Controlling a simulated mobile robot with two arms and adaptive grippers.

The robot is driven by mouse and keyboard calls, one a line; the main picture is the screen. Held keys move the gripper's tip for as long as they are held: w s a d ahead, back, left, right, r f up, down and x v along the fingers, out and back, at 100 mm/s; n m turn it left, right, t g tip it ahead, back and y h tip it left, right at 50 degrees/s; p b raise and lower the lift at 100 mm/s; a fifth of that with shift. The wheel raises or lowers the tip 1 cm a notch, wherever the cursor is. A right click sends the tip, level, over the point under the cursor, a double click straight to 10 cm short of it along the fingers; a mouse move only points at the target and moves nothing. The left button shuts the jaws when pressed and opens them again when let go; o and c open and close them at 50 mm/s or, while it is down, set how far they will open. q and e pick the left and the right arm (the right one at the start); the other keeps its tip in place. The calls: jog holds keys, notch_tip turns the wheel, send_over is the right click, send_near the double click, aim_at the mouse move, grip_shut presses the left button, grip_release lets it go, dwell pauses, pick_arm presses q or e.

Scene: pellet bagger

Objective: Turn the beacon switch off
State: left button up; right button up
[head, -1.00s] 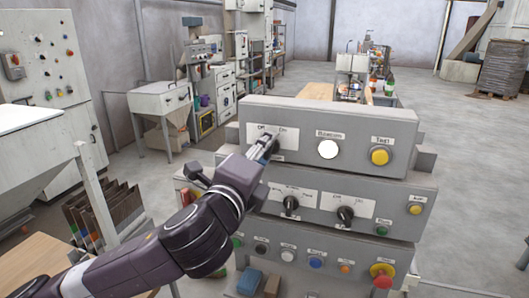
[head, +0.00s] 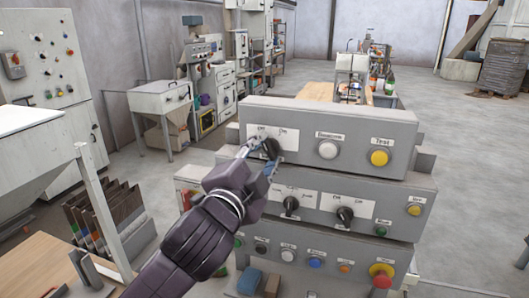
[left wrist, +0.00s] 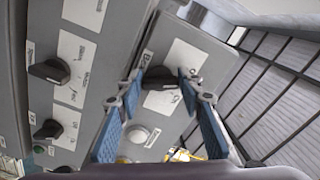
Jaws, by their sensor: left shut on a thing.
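The beacon switch (head: 271,147) is a black rotary knob on a white plate marked Off and On, at the top left of the grey panel (head: 400,119). My left gripper (head: 261,154) reaches it from the front left and partly covers it. In the left wrist view the knob (left wrist: 160,78) sits between the two blue-padded fingertips, which are shut on it. The round beacon lamp (head: 328,150) right of the switch looks dull white, unlit. My right gripper is in neither view.
A yellow Test button (head: 379,158) is at the right of the top panel. Lower tiers carry two more black knobs (head: 291,203), several coloured buttons and a red emergency button (head: 382,280). A wooden table (head: 35,266) stands at left.

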pick_arm(q)
jog(key=shift+f+n, duration=0.15)
jog(key=shift+n, duration=0.15)
jog(key=o, duration=1.2)
jog(key=shift+c, duration=0.2)
jog(key=shift+s, duration=0.1)
jog(key=v, duration=0.7)
jog(key=shift+s, duration=0.15)
